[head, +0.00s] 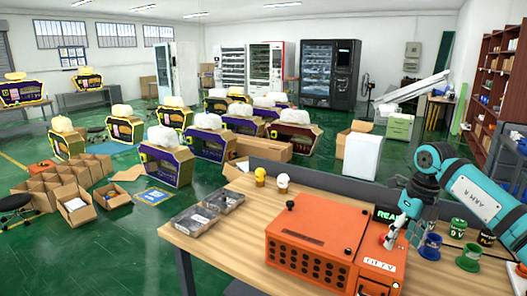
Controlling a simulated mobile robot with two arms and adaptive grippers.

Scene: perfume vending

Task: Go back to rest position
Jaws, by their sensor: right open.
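My right gripper (396,232) comes in from the right on a teal arm and points down over the right end of the orange machine (318,232). It is small and pale here, and its fingertips are hard to make out. It is open, and I see nothing held in it. Whether it touches the machine I cannot tell. A dark display with green letters (384,214) stands just behind it. My left gripper is not in view.
The wooden table (222,248) also bears two dark trays (193,220), a yellow figure (260,177) and a white figure (283,182). The table's front left is clear.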

